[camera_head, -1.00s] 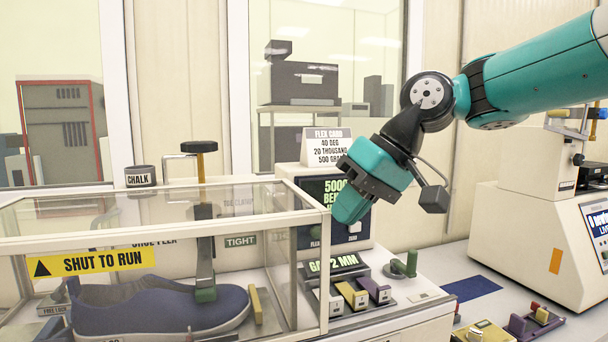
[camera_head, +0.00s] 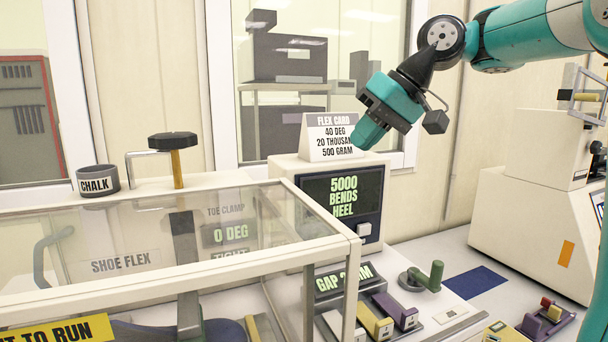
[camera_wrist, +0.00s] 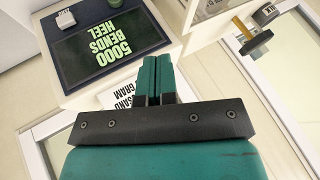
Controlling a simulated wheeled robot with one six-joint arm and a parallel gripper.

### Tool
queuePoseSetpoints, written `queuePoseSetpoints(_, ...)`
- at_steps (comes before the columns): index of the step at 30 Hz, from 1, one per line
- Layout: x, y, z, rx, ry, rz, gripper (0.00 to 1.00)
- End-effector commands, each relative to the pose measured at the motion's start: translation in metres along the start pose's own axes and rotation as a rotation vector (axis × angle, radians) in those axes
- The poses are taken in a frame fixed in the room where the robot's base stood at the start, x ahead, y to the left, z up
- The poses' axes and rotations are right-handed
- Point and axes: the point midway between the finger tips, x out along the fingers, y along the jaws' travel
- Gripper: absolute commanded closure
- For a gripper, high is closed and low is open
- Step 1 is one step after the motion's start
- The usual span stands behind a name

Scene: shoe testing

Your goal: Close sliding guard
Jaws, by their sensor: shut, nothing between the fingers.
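The sliding guard (camera_head: 190,277) is a clear box with cream edges, at the lower left of the head view. It carries a yellow label (camera_head: 65,333), cut off by the frame, reading "T TO RUN". The guard stands over the shoe (camera_head: 220,332), of which only a dark blue part shows at the bottom edge. My teal gripper (camera_head: 362,140) is in the air, to the right of and above the guard, in front of the flex card (camera_head: 331,137). Its fingers are shut and empty, as the wrist view (camera_wrist: 156,80) also shows. It touches nothing that I can see.
A display (camera_head: 342,198) reads "5000 BENDS HEEL". Another machine (camera_head: 530,220) stands at far right.

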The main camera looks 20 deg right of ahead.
Motion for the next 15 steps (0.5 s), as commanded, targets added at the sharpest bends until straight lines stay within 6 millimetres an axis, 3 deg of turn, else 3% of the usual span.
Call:
queuePoseSetpoints(5,0.024,0.005,0.003,0.007,0.001,0.001,1.0)
queuePoseSetpoints(15,0.093,0.005,0.002,0.01,-0.001,0.002,1.0)
